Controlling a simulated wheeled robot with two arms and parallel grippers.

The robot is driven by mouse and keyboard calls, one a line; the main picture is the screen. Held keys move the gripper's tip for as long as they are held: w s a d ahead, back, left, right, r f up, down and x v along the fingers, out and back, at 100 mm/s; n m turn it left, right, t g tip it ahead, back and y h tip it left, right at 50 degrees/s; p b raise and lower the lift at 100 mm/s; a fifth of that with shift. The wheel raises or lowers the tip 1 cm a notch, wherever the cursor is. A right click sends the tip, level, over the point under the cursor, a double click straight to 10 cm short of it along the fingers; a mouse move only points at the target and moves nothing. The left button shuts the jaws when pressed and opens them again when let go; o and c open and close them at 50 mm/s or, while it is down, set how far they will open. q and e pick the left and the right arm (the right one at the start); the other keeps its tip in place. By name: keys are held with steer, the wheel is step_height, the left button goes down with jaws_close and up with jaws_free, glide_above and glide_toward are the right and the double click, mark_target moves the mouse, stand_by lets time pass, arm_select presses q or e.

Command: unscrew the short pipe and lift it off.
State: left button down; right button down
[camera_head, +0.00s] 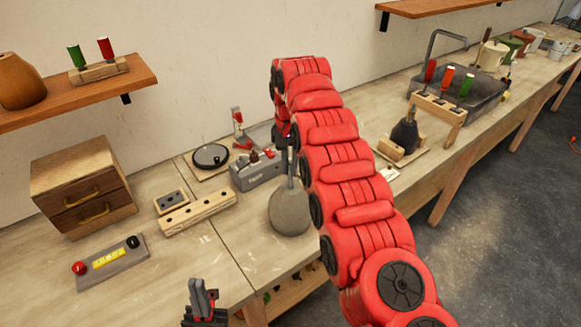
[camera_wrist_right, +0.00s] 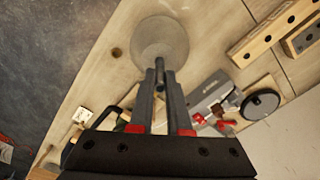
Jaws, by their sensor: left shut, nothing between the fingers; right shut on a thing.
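A round grey lamp body (camera_head: 290,211) stands on the bench, and a thin dark pipe (camera_head: 290,168) rises from its neck. The body also shows in the right wrist view (camera_wrist_right: 160,37), beyond my fingertips. My right gripper (camera_wrist_right: 159,70) reaches down from above and is shut on the pipe; the fingers hide much of it. The end of the pipe (camera_wrist_right: 159,86) shows between the fingers. Whether its lower end is still seated in the body cannot be told. My left gripper (camera_head: 203,300) is shut and empty, low in front of the bench, apart from the lamp.
A wooden block with holes (camera_head: 198,210), a grey vise-like tool (camera_head: 257,172) and a round dial plate (camera_head: 210,157) lie left of and behind the lamp. A grey tray with knobs (camera_head: 110,262) lies front left. A dark bulb-shaped item (camera_head: 404,136) stands right.

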steer(key=shift+r, duration=0.45)
steer(key=shift+r+p, duration=0.5)
steer(key=shift+p, duration=0.35)
steer(key=shift+r+p, duration=0.65)
steer(key=shift+r, duration=0.05)
steer(key=shift+r+p, duration=1.2)
